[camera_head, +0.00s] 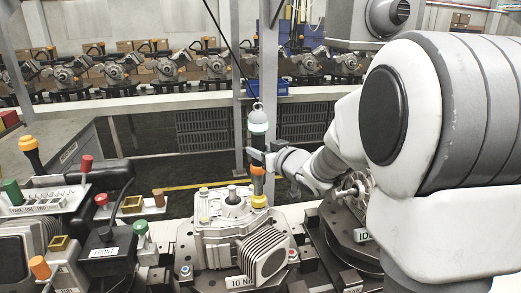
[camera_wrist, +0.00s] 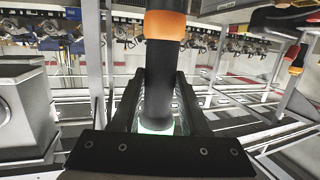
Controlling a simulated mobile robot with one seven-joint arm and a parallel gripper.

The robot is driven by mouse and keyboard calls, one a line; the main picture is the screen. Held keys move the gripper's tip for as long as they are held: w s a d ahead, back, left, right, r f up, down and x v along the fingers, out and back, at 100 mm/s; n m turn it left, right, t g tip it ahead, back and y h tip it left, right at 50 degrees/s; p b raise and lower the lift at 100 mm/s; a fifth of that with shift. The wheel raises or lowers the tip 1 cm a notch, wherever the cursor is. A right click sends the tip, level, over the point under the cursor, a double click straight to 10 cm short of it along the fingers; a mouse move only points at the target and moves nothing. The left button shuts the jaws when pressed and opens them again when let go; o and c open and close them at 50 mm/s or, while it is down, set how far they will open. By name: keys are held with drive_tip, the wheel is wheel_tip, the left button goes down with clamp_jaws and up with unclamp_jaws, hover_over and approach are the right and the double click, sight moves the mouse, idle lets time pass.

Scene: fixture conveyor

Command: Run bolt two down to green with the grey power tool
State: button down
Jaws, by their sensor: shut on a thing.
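The power tool (camera_head: 257,143) hangs upright from a black cable above the housing. It has a dark body, an orange collar and a pale band with a green tint near its top. My gripper (camera_head: 258,158) is shut on its dark body from the right. In the wrist view, the fingers (camera_wrist: 160,85) flank the dark grip (camera_wrist: 159,75), with the orange collar (camera_wrist: 165,25) above and a green glow below. The tool's lower end meets a yellow piece (camera_head: 259,201) at the back right of the grey housing (camera_head: 222,235). Bolt two cannot be told apart; the tool's tip is hidden.
A "10 N…" label (camera_head: 240,282) sits at the housing's front. My arm fills the right side. Several similar housings (camera_head: 165,68) line the conveyor behind.

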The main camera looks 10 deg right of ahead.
drive_tip(key=shift+d+f+b, duration=0.1)
drive_tip(key=shift+f+b, duration=0.75)
drive_tip(key=shift+f, duration=0.2)
idle(2.7)
